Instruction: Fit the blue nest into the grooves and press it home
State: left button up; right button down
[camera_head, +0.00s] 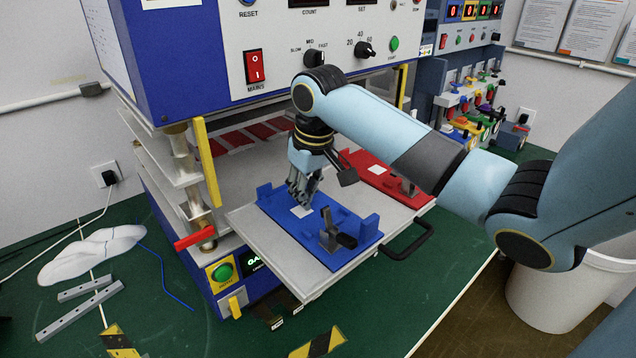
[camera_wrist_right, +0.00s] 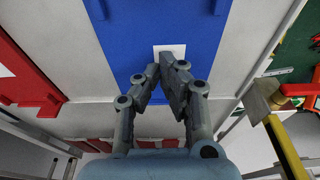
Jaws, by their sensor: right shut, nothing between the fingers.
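The blue nest (camera_head: 318,226) lies flat on the pulled-out grey drawer plate (camera_head: 252,232) of the machine. It has raised blocks at its ends, a white label and a dark clamp. My right gripper (camera_head: 304,202) is over the nest near the white label, fingers pointing down and shut with nothing between them. In the right wrist view the shut fingertips (camera_wrist_right: 168,68) are over the nest (camera_wrist_right: 125,45) beside its white label. I cannot tell whether they touch it, or whether the nest is fully seated, as its underside is hidden. My left gripper is out of view.
A red nest (camera_head: 385,178) lies on the same plate to the right. A black handle (camera_head: 408,240) juts from the plate's front edge. A red lever (camera_head: 195,238) and yellow post (camera_head: 207,165) stand at the left. Metal bars (camera_head: 78,305) lie on the green table.

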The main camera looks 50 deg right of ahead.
jog(key=shift+r+p, duration=0.35)
jog(key=shift+r, duration=2.65)
jog(key=shift+s+f, duration=0.1)
